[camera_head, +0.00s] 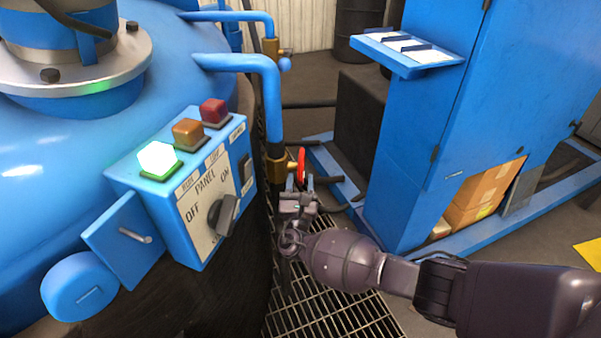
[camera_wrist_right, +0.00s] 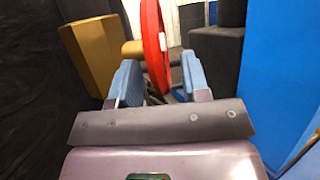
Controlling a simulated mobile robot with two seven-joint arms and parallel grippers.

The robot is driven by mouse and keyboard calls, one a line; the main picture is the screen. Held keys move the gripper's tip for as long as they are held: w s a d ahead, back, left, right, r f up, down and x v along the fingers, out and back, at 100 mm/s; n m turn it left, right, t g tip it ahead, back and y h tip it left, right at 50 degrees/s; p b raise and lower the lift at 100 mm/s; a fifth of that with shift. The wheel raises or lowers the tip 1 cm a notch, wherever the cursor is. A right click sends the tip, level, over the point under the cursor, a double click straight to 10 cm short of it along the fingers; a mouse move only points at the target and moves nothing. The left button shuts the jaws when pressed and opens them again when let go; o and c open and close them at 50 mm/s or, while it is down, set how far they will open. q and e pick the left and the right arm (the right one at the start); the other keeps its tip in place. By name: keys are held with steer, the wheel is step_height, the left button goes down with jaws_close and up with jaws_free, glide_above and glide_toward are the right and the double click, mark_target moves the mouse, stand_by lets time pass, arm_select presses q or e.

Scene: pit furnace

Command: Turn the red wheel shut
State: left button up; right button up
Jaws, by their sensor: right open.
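The red wheel (camera_head: 301,165) sits on a brass valve fitting (camera_head: 277,168) at the lower end of a blue pipe, seen nearly edge-on. My right gripper (camera_head: 299,184) is just below and in front of it. In the right wrist view the red wheel (camera_wrist_right: 155,45) stands upright, with its lower rim between the two blue-padded fingers of my right gripper (camera_wrist_right: 158,82). The fingers are open, with a gap seen on the wheel's left side; whether the right finger touches it I cannot tell. My left gripper is not in view.
A blue control panel (camera_head: 188,185) with a glowing green button and a dark knob is left of the wheel, on a large blue tank (camera_head: 60,130). A blue cabinet (camera_head: 430,130) stands to the right. Metal grating (camera_head: 330,300) lies below my right arm.

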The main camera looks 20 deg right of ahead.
steer(key=shift+x, duration=1.55)
jaws_close()
